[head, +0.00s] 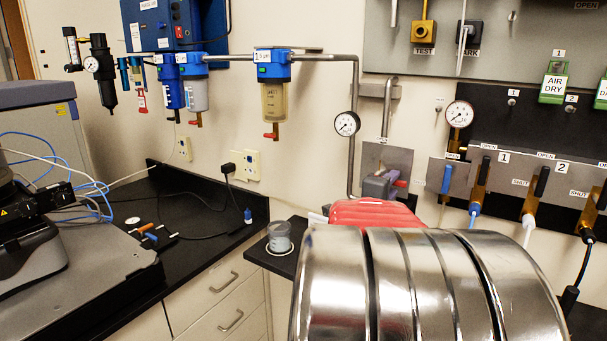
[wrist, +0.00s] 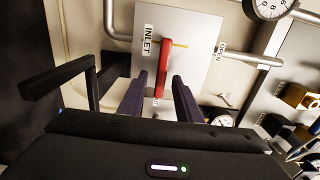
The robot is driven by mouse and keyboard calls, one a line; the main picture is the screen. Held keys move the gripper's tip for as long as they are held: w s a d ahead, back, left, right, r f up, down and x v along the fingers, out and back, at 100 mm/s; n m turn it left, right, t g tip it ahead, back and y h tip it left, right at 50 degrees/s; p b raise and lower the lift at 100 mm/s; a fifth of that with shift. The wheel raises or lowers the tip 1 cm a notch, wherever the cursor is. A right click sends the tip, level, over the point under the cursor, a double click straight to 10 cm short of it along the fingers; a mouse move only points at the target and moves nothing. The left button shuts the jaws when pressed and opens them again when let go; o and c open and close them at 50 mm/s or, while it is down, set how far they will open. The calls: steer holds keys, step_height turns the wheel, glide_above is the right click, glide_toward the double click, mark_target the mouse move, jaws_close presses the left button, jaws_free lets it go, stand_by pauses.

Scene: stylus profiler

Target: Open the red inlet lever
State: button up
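The red inlet lever (wrist: 163,72) shows in the wrist view, on a light grey plate (wrist: 196,40) marked INLET on its left and OPEN on its right. It runs nearly straight up and down, slightly tilted, with its lower end toward me. An orange mark lies by its upper end. My gripper (wrist: 159,79) is open, with one dark finger on each side of the lever's lower part. Gaps show beside the lever; contact cannot be told. In the head view the plate (head: 372,154) stands behind my gripper (head: 383,183), and my arm hides much of that area.
Pipes run beside the plate, with a round gauge (head: 347,123) at its upper left. A valve panel (head: 510,187) with several levers is on the right. A black counter (head: 190,205) is at the left, and a small cup (head: 279,237) stands on a ledge.

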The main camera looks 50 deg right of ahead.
steer(key=shift+w+d, duration=0.15)
steer(key=shift+d, duration=0.95)
steer(key=shift+w+d, duration=0.2)
steer(key=shift+d, duration=0.85)
steer(key=shift+w+d, duration=0.15)
steer(key=shift+d, duration=0.95)
steer(key=c, duration=0.8)
steer(key=shift+a+f, duration=0.15)
